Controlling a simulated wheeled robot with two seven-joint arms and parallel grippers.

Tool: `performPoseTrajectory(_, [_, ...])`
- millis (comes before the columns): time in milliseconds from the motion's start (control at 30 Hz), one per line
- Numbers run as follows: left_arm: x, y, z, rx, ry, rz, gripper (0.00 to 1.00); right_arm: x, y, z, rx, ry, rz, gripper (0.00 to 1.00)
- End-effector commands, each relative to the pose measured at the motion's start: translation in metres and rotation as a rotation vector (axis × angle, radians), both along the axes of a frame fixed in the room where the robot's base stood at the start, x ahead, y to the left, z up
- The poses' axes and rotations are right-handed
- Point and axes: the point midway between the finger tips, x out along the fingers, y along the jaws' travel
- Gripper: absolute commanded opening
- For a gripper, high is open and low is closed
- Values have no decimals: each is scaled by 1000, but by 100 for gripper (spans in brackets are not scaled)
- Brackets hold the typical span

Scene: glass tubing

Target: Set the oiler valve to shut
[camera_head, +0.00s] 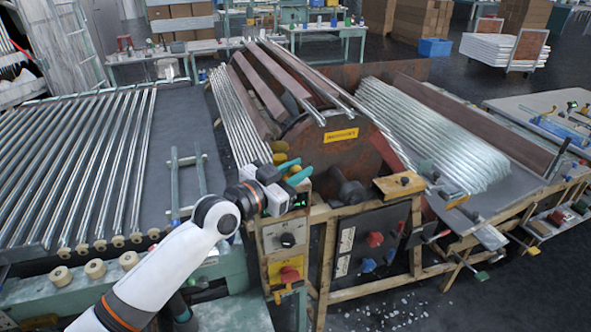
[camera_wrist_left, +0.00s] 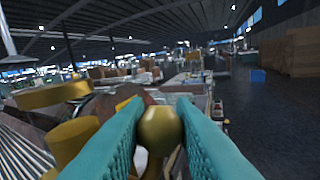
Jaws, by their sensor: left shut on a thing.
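My left gripper (camera_head: 296,172) reaches in from the lower left to the front of the rusty round drum machine. Its teal fingers also fill the left wrist view (camera_wrist_left: 160,125). They are closed on both sides of a rounded brass knob (camera_wrist_left: 160,131), which looks like part of the oiler valve. Two brass-yellow cylinders stand just left of the fingers in the left wrist view, an upper one (camera_wrist_left: 52,97) and a lower one (camera_wrist_left: 72,140). The valve body and its setting are hidden by the fingers and wrist. My right gripper is not in view.
Below my left gripper is a wooden-framed control panel with a black knob (camera_head: 287,240) and a red knob on yellow (camera_head: 289,274). A dark box with red and blue knobs (camera_head: 375,239) is to its right. Glass tubes lie on a rack (camera_head: 85,165) at left.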

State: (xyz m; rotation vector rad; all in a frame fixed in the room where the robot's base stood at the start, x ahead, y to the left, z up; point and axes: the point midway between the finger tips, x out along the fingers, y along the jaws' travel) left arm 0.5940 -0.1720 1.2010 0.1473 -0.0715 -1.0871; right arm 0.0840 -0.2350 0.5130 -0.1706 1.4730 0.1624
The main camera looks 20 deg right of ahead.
Motion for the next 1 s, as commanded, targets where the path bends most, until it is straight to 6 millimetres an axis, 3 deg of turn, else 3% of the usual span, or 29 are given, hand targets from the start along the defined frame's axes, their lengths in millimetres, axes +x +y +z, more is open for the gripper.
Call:
performPoseTrajectory(367, [0,-10,2,214,6,-1,0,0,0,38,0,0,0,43])
performPoseTrajectory(1000, [1,-31,-23,816,30,0,0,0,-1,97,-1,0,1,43])
